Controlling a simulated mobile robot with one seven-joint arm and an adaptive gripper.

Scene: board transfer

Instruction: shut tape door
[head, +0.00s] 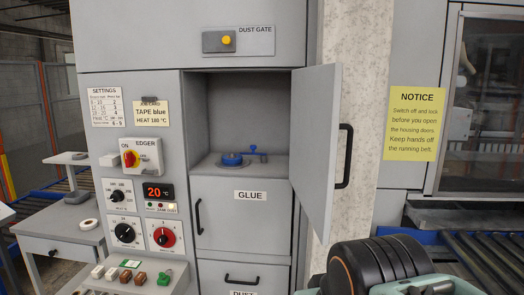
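The upper compartment of the grey machine stands open. Its grey door (318,140), which I take for the tape door, is swung out to the right, with a black bar handle (345,156) near its free edge. Inside the compartment, a blue roll or disc (231,159) sits on the floor beside a small blue arm (255,150). No label shows on this door. My gripper's fingers are not in view; only a dark, ribbed part of my arm shows at the lower right, below and right of the door.
Below the compartment, a door labelled GLUE (240,220) is shut. A control panel (138,190) with knobs and a 20 °C display is on the left. A yellow notice (415,123) hangs at the right, above a roller conveyor (480,250). A side table (60,235) stands far left.

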